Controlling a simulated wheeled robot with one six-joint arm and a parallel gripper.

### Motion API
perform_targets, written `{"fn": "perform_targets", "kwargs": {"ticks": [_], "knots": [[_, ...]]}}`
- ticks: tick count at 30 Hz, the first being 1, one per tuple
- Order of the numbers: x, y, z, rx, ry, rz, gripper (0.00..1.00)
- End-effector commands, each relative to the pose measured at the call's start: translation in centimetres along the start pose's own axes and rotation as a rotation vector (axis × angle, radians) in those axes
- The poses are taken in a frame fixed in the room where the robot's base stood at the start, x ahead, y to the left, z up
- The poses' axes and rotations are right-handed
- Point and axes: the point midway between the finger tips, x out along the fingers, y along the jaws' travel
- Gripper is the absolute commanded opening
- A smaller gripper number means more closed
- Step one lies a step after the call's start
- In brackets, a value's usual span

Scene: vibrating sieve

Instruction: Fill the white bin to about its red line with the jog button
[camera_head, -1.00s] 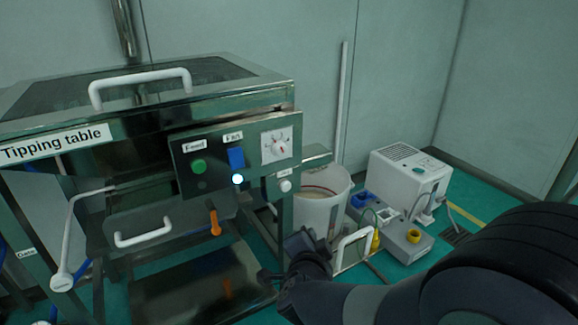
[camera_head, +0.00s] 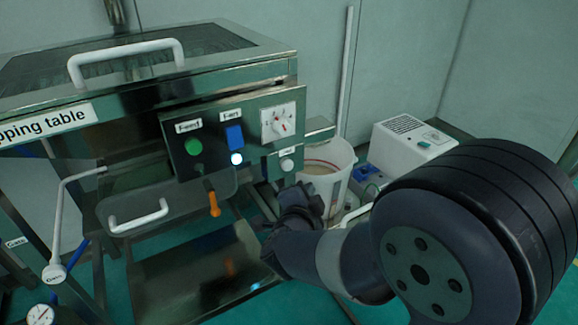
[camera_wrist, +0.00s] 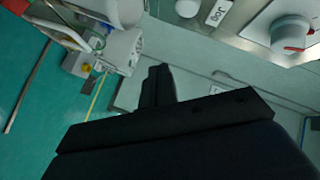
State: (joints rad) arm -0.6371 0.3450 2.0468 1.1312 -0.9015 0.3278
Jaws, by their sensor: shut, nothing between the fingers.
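The white bin (camera_head: 340,185) stands on the floor right of the sieve machine, with pale material inside and a reddish line near its rim. My arm hides part of its front. The white jog button (camera_head: 287,165) is on a small plate at the lower right of the control panel. In the wrist view the button (camera_wrist: 188,8) is at the top edge, beside its "Jog" label (camera_wrist: 218,13). My gripper (camera_head: 300,197) is shut and empty, below the button and apart from it. Its fingers (camera_wrist: 158,76) point up the wrist view.
The control panel (camera_head: 220,172) also carries a green button (camera_head: 194,146), a blue switch (camera_head: 234,135) and a white dial (camera_head: 280,122). An orange handle (camera_head: 214,204) hangs below. A white boxy device (camera_head: 410,143) stands behind the bin on the right.

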Motion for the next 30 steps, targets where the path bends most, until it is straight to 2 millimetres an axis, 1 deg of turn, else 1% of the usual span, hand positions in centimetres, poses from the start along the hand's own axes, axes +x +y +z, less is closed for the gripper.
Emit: {"fn": "perform_targets", "kwargs": {"ticks": [6,12,18,30], "knots": [[2.3,-1.6,1.6,0.0,0.001,0.001,0.0],[3.8,-2.8,2.7,0.0,0.001,0.001,0.0],[4.4,-3.2,3.2,0.0,0.001,0.001,0.0],[4.5,-3.2,3.2,0.0,0.0,0.0,0.0]]}}
